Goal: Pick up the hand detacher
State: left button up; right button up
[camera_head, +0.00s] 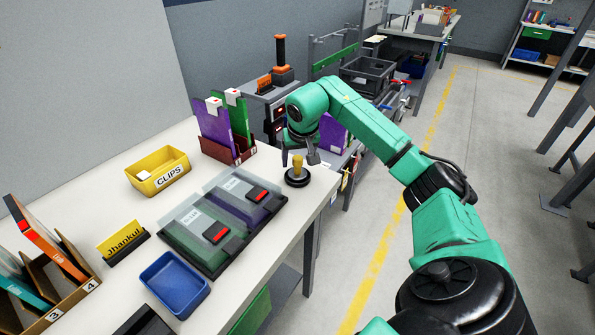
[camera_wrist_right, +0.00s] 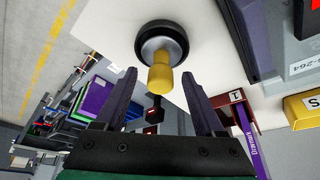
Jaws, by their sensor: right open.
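The hand detacher, a round black disc base (camera_head: 298,180) with an upright yellow knob, stands on the white table near its right edge. In the right wrist view its yellow knob (camera_wrist_right: 160,80) points toward the camera, between the two finger tips, with the dark round base (camera_wrist_right: 162,38) behind. My right gripper (camera_head: 304,150) is just above and beside the knob, partly hidden by its own arm. In the right wrist view the right gripper (camera_wrist_right: 159,88) is open, with a gap on each side of the knob. My left gripper is not in view.
On the white table (camera_head: 253,258), a dark tray (camera_head: 180,263) with clear-covered folders lies left of the detacher. A red-brown holder (camera_head: 238,158) with binders stands behind. A yellow CLIPS bin (camera_head: 148,188) and blue bin (camera_head: 160,299) are further left. The table edge is close on the right.

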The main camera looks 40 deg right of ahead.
grip_shut()
jog(key=shift+r, duration=0.1)
jog(key=shift+r, duration=0.1)
